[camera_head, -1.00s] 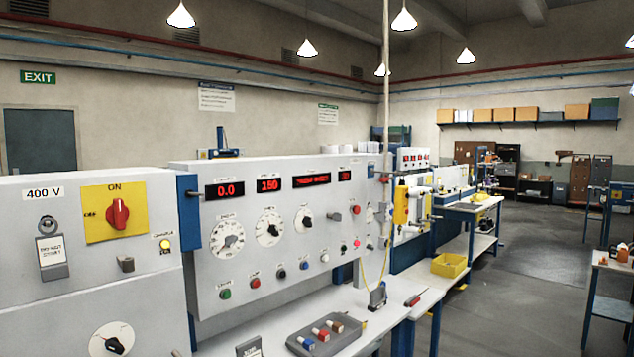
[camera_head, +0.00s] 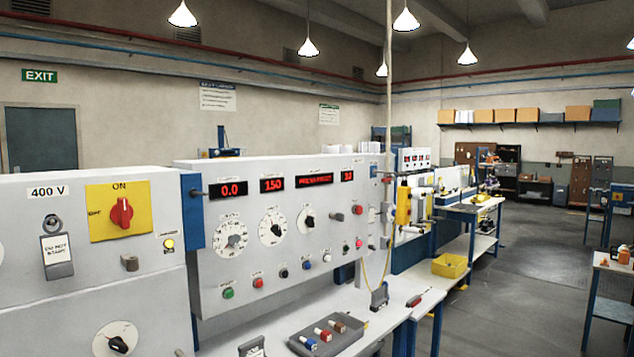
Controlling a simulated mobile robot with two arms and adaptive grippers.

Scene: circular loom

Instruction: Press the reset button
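The light grey control panel (camera_head: 210,270) stands left of centre. A row of small buttons runs along its lower part: green (camera_head: 228,293), red (camera_head: 258,282), black (camera_head: 283,273), blue (camera_head: 306,265) and white (camera_head: 327,258). Their labels are too small to read, so I cannot tell for sure which is the reset button. Above them are three dials and several red-lit displays, among them one with a line of text (camera_head: 314,180). Neither of my grippers is in view.
A 400 V cabinet with a red switch (camera_head: 122,212) stands at the left. On the white bench below the panel lies a grey tray (camera_head: 300,343) with small coloured pieces. A yellow bin (camera_head: 449,265) sits further right. The grey floor (camera_head: 510,310) at the right is open.

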